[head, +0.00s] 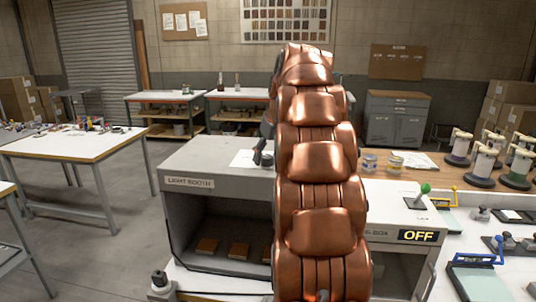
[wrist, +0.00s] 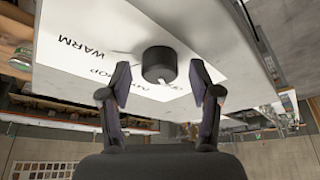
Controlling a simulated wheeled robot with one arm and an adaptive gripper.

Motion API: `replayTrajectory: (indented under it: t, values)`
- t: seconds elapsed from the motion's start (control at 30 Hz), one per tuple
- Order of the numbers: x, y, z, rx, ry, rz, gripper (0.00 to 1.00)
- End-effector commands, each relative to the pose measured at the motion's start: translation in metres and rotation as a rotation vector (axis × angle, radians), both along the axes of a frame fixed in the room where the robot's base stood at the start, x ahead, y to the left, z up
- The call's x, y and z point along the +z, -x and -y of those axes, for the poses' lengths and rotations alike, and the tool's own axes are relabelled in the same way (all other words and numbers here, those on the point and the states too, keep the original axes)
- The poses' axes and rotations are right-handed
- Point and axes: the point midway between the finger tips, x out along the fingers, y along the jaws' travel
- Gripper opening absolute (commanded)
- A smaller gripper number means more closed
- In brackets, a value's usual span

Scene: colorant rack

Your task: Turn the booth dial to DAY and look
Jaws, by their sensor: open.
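The light booth (head: 185,183) is a grey box with an open front, left of centre in the head view. A white label sheet (head: 242,158) lies on its top. In the wrist view the booth dial (wrist: 159,63) is a black round knob on this sheet. WARM is readable on the sheet; other words are partly hidden, and I cannot read DAY clearly. A pale pointer mark shows on the knob's near side; its setting is unclear. My gripper (wrist: 160,76) is open, with one finger on each side of the dial and visible gaps. My arm hides part of the booth in the head view.
Several brownish panels (head: 207,246) lie inside the booth. To the right stand a box with an OFF sign (head: 418,236), a green-knobbed lever (head: 425,188) and several spools (head: 486,163). A white-topped table (head: 75,143) stands at left, with clear floor between.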

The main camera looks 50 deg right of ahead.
Motion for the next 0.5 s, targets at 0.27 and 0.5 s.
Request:
replayTrajectory:
  t: [0.27, 0.5]
  values:
    - [0.0000, -0.0001, 0.0000, 0.000, 0.000, 0.000, 0.51]
    - [0.0000, -0.0001, 0.0000, 0.000, 0.000, 0.000, 0.26]
